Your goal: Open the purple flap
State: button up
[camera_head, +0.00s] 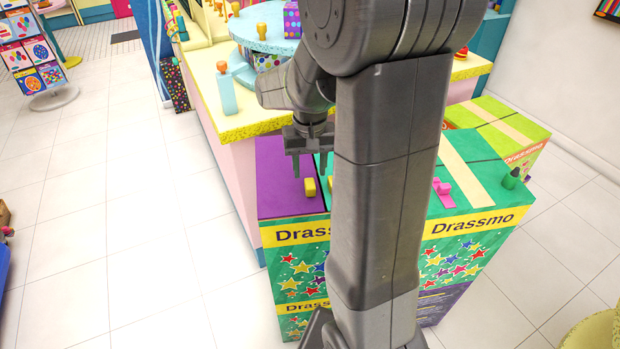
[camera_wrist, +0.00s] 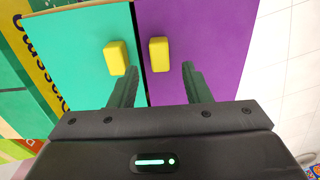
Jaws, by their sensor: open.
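The purple flap (camera_head: 277,180) is the left part of the top of the Drassmo box in the head view, and it lies flat and closed. It also shows in the wrist view (camera_wrist: 215,45). A yellow handle (camera_wrist: 159,54) stands on it near its edge; it shows in the head view too (camera_head: 309,187). My gripper (camera_head: 309,172) points down over the box. In the wrist view its open fingers (camera_wrist: 160,80) show below the purple flap's handle in the picture, with nothing between them.
A teal flap (camera_wrist: 80,50) with its own yellow handle (camera_wrist: 116,58) adjoins the purple one across a dark seam. A yellow-topped counter (camera_head: 245,122) with a blue bottle (camera_head: 226,92) stands behind the box.

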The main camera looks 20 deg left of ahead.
aim_at(310, 182)
jog(key=shift+f, duration=2)
grip_shut()
